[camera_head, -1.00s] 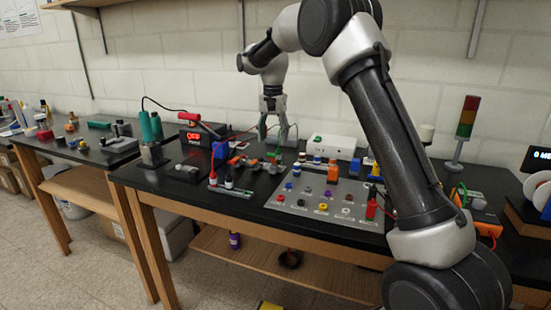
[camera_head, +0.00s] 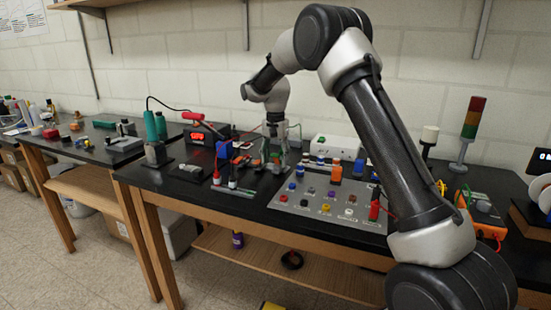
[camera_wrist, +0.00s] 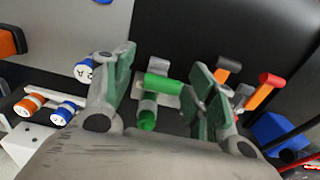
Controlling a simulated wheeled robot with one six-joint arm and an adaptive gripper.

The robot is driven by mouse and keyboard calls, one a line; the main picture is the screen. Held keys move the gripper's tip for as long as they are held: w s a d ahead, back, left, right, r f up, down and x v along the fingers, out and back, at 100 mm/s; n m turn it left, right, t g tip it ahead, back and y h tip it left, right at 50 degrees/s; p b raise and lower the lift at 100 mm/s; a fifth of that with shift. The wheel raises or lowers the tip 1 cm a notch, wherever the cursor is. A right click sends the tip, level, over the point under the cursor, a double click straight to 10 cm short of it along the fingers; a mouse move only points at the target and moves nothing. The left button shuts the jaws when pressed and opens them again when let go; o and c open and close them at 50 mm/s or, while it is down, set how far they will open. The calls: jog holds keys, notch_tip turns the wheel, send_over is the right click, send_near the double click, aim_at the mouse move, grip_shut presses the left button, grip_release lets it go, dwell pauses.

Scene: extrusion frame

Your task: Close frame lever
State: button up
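In the wrist view, a green lever with a cylindrical handle (camera_wrist: 163,84) sits on a light grey base between my two fingers. A second green cylinder (camera_wrist: 147,112) shows just below it. My gripper (camera_wrist: 161,88) is open, with one green-padded finger on each side of the green handle. I see a gap on the left; contact on the right is unclear. A dark-handled lever (camera_wrist: 228,68) and an orange-red handled lever (camera_wrist: 262,92) stand to the right. In the head view, my gripper (camera_head: 277,157) is low over the black bench, and its fingers partly hide the levers.
A grey panel with coloured knobs (camera_head: 296,207) lies to the right of my gripper in the head view. A blue block (camera_wrist: 275,132) is close on the right in the wrist view. Blue-and-white capped parts (camera_wrist: 66,112) are at left. A white box (camera_head: 335,147) stands behind.

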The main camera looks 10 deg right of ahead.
aim_at(276, 169)
jog(key=c, duration=0.7)
jog(key=shift+s+a+f+t+h, duration=0.2)
jog(key=shift+t+h, duration=0.2)
jog(key=shift+t, duration=0.15)
jog(key=shift+s+a+f+t+h, duration=0.1)
jog(key=shift+s+t+h, duration=0.1)
jog(key=shift+t+h, duration=0.3)
jog(key=t+h, duration=0.1)
jog(key=f+t+h, duration=0.1)
jog(key=t, duration=0.1)
jog(key=shift+s+a+f, duration=0.15)
jog(key=shift+s+a, duration=0.05)
jog(key=shift+s, duration=0.2)
jog(key=t+h, duration=0.1)
jog(key=f+t+h, duration=0.1)
jog(key=t, duration=0.1)
jog(key=shift+s+a+f, duration=0.1)
jog(key=shift+f+t+h, duration=0.2)
jog(key=shift+t+h, duration=0.4)
jog(key=shift+t, duration=0.25)
